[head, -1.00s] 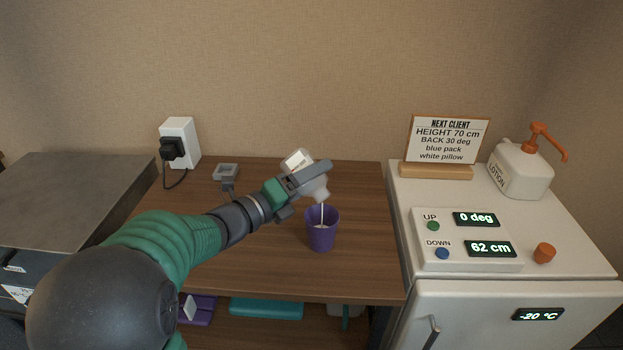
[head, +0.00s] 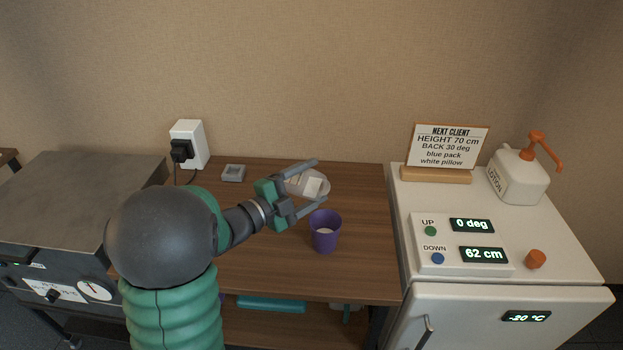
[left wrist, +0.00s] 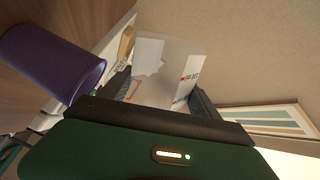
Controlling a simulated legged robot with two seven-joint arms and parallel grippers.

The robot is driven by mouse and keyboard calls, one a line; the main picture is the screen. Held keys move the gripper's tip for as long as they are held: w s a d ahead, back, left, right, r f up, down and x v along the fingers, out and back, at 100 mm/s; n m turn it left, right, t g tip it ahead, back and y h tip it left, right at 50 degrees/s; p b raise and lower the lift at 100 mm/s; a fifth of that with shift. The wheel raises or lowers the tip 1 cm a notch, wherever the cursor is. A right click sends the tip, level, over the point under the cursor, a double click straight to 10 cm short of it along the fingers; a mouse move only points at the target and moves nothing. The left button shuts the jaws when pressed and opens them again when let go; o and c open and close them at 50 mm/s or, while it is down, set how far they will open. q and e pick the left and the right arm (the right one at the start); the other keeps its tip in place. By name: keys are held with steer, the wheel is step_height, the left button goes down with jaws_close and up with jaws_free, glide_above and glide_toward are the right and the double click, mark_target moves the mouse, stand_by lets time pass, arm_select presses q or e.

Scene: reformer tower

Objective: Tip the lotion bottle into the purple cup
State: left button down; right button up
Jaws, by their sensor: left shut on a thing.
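The purple cup (head: 325,239) stands upright on the table with white stuff inside. Its side and rim show at the left of the left wrist view (left wrist: 50,65). My right gripper is not in view.
A white pump bottle marked LOTION (head: 518,176) stands on the white cabinet (head: 555,225) at right, near a sign (head: 447,147) and a button panel (head: 460,262). A small grey block (head: 233,173) lies at the table's back left. A wall plug (head: 188,147) is behind.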

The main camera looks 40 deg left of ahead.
mark_target(324, 192)
arm_select(q)
steer(key=n+p, duration=0.1)
steer(key=r+n+p, duration=0.1)
steer(key=p, duration=0.1)
steer(key=shift+d+r+n, duration=0.1)
steer(key=shift+d+n, duration=0.15)
steer(key=shift+n, duration=0.15)
steer(key=shift+d+n+p, duration=0.1)
steer(key=shift+n+p, duration=0.2)
steer(key=shift+n, duration=0.3)
steer(key=n+p, duration=0.1)
steer(key=d+n+p, duration=0.1)
steer(key=n, duration=0.1)
steer(key=shift+s+r, duration=0.1)
steer(key=shift+s, duration=0.05)
steer(key=shift+d+f+n+p, duration=0.2)
steer(key=shift+n+p, duration=0.25)
steer(key=shift+n, duration=0.45)
steer(key=n, duration=0.1)
steer(key=d+n+p, duration=0.1)
steer(key=shift+s+f+n, duration=0.2)
steer(key=shift+f+n, duration=0.05)
steer(key=shift+n, duration=0.05)
steer(key=shift+d+f+n+p, duration=0.4)
steer(key=shift+n+p, duration=0.05)
steer(key=shift+n, duration=0.55)
